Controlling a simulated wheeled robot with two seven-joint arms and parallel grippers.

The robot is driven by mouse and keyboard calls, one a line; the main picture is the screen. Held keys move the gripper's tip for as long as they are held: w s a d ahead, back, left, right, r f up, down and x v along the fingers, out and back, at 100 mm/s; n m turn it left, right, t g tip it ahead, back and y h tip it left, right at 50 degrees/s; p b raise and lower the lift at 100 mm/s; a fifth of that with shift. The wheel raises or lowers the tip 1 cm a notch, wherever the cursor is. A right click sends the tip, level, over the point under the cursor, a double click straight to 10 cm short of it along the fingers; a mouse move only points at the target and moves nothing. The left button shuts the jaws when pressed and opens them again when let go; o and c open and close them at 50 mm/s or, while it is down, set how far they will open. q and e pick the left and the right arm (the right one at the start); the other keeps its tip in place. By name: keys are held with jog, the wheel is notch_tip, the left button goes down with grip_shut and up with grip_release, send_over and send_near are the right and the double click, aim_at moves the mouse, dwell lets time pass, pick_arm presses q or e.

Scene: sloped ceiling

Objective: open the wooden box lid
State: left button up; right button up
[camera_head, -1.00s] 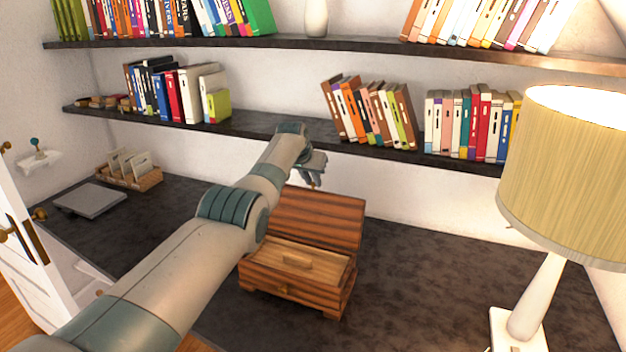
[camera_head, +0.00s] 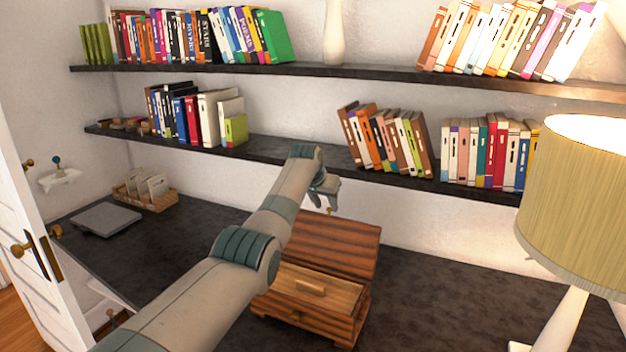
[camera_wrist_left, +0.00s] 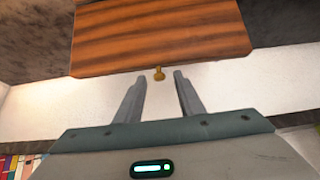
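The striped wooden box (camera_head: 310,325) stands on the dark desk, with a light inner top and a small handle showing inside. Its lid (camera_head: 340,247) is raised and stands tilted up at the back of the box. My left gripper (camera_head: 328,203) is just above the lid's upper edge. In the left wrist view, my left gripper (camera_wrist_left: 159,79) has its fingers apart. My forearm hides the box's left side. My right gripper is not in view.
A lamp (camera_head: 575,215) stands at the right. Bookshelves (camera_head: 270,150) run along the wall behind the box. A flat grey object (camera_head: 105,219) and a card tray (camera_head: 150,200) lie at the left of the desk. The desk right of the box is clear.

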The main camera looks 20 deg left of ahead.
pick_arm(q)
jog(key=shift+s+r, duration=0.45)
jog(key=b+v, duration=0.5)
jog(key=v, duration=0.9)
jog(key=shift+s+a, duration=0.15)
